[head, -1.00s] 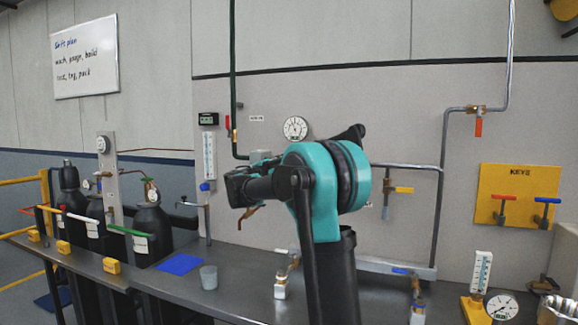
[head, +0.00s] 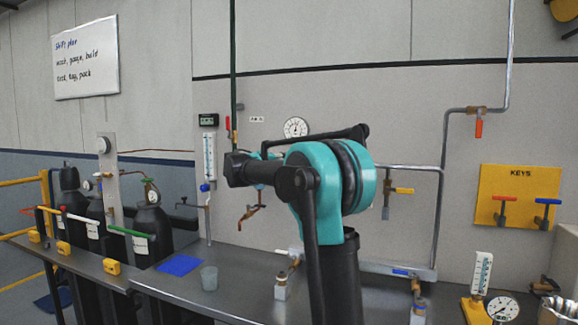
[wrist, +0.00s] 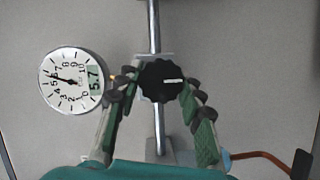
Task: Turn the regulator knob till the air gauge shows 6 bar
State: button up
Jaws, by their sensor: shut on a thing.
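The regulator knob (wrist: 160,80) is black and scalloped, with a white mark pointing right in the wrist view. My gripper (wrist: 161,90) has one finger on each side of it and is shut on it. The round white air gauge (wrist: 73,79) is left of the knob. Its small display reads 5.7 and its dark needle lies between 5 and 6. In the head view the gauge (head: 295,128) hangs on the wall above my arm. My arm hides the knob and fingers there.
A vertical pipe (wrist: 154,20) runs behind the knob in the wrist view, and a copper tube (wrist: 262,157) is at lower right. In the head view, a yellow-handled valve (head: 402,190) is right of my arm. A cup (head: 209,278) and blue mat (head: 180,265) are on the bench below.

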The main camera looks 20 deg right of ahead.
dwell(0.4)
jog(key=o, duration=1.2)
jog(key=shift+c, duration=0.2)
jog(key=v, duration=1.2)
